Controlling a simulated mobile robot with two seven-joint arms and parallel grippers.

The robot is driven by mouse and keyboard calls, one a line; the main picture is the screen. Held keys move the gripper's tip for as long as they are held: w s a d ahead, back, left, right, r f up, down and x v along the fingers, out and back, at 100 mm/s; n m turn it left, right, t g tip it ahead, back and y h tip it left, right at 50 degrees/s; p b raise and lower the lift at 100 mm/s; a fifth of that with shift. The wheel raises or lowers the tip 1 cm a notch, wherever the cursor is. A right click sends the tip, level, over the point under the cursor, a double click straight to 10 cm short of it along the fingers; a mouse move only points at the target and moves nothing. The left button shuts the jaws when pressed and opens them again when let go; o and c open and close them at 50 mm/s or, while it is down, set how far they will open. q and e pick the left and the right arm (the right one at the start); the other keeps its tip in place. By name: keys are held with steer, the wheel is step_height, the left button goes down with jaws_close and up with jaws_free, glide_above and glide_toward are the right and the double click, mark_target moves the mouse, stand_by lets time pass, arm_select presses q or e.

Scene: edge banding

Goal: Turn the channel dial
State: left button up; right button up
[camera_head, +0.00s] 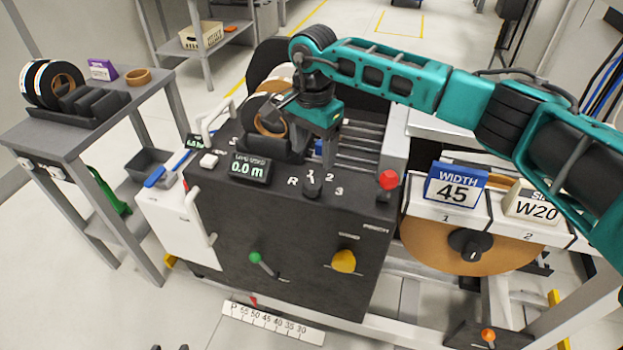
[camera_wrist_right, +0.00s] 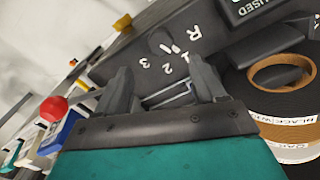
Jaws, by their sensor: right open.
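The channel dial (camera_head: 312,186) is a small black knob on the dark top of the machine, with R, 1, 2 and 3 printed around it. Its pale pointer seems to face 1. It also shows in the right wrist view (camera_wrist_right: 160,41), beyond the fingertips. My right gripper (camera_head: 303,138) is open and empty above the machine top, behind the dial and apart from it. Its two spread fingers show in the right wrist view (camera_wrist_right: 160,80). Two small dark tips at the bottom edge of the head view may be my left gripper (camera_head: 170,347); its opening is unclear.
A red knob (camera_head: 388,180) stands right of the dial, and a display reading 0.0 m (camera_head: 248,168) stands left. Tape rolls (camera_head: 268,115) sit behind the display. A yellow knob (camera_head: 344,261) and green lever (camera_head: 256,258) are on the front face.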

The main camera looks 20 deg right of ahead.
mark_target(313, 184)
step_height(313, 184, down, 9)
steer(key=shift+r, duration=0.1)
steer(key=shift+c, duration=0.5)
steer(key=c, duration=1)
steer(key=shift+o, duration=0.2)
